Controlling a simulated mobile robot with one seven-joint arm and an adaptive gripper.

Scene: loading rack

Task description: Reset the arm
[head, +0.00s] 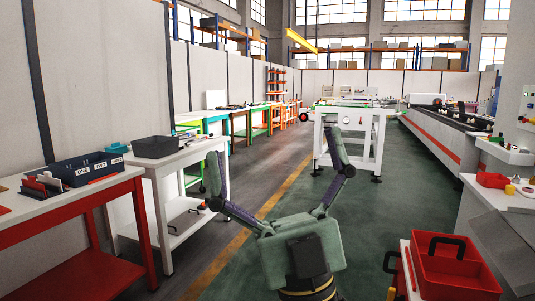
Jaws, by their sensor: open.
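My gripper (275,146) is in the middle of the head view, pointing away from me down the aisle. Its two green-grey fingers with dark purple links are spread wide apart, and nothing is between them. The left finger shows in front of the white bench, and the right finger overlaps the white machine frame farther back. The rest of my arm is hidden below the palm.
A red-framed bench (68,208) at left holds a blue bin (85,168) labelled ONE, TWO, THREE. A white bench (185,160) holds a black bin (154,147). A red toolbox (448,270) is at lower right. The green floor (375,225) between is clear.

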